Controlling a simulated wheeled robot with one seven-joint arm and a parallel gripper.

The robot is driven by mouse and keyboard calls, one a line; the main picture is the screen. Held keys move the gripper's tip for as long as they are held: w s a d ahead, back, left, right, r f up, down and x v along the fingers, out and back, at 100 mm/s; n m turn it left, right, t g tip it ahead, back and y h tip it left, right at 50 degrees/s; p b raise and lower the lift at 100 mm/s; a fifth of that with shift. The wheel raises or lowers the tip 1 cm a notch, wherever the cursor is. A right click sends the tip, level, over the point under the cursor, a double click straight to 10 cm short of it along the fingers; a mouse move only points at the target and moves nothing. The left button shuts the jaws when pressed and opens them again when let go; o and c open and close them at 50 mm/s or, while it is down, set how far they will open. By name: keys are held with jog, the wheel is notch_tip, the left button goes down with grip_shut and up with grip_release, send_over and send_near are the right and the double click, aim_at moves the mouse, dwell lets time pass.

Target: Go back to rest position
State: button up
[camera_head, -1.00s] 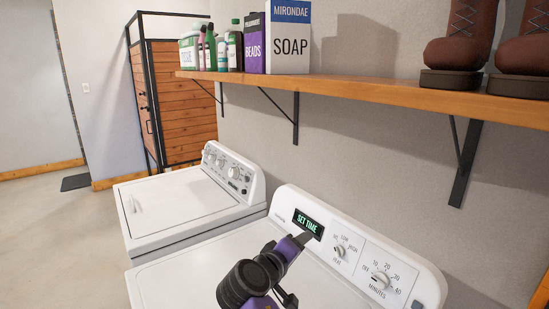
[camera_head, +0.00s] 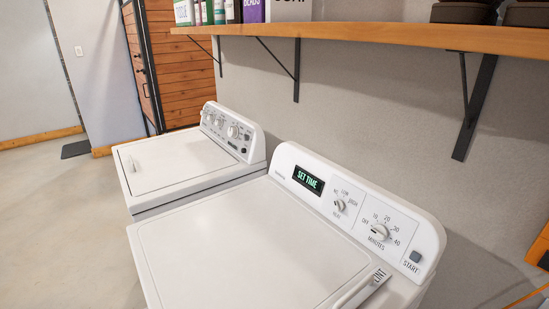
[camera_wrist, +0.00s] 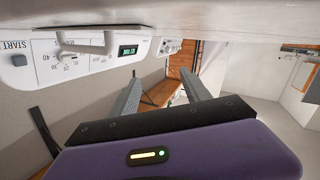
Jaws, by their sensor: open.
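My gripper (camera_wrist: 161,74) shows only in the wrist view, where its two grey fingers stand apart with nothing between them. The wrist view is turned over, with a white machine surface along the top and the control panel at the upper left. The near white machine (camera_head: 250,245) has a lit "SET TIME" display, two dials and a start button, and its lid is shut. In the wrist view its panel (camera_wrist: 90,62) is left of the fingers. My arm does not show in the head view.
A second white machine (camera_head: 180,163) stands to the left, its lid shut. A wooden shelf (camera_head: 400,37) on black brackets runs above both, with bottles and boxes on it. A wooden cabinet (camera_head: 175,60) stands behind. The floor (camera_head: 60,220) at left is clear.

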jog(key=s+d+m+h+b, duration=0.1)
jog(key=s+d, duration=0.3)
jog(key=s, duration=0.6)
jog(key=s+d+f+m+g+h+b, duration=0.1)
jog(key=s+d, duration=0.3)
jog(key=s, duration=0.6)
jog(key=s+d+m+h+b, duration=0.1)
jog(key=s+d+m+b, duration=0.2)
jog(key=s, duration=0.8)
jog(key=shift+d+f+m+g+h, duration=0.2)
jog(key=shift+d+m+g+h, duration=0.15)
jog(key=shift+d, duration=0.55)
jog(key=shift+o, duration=0.4)
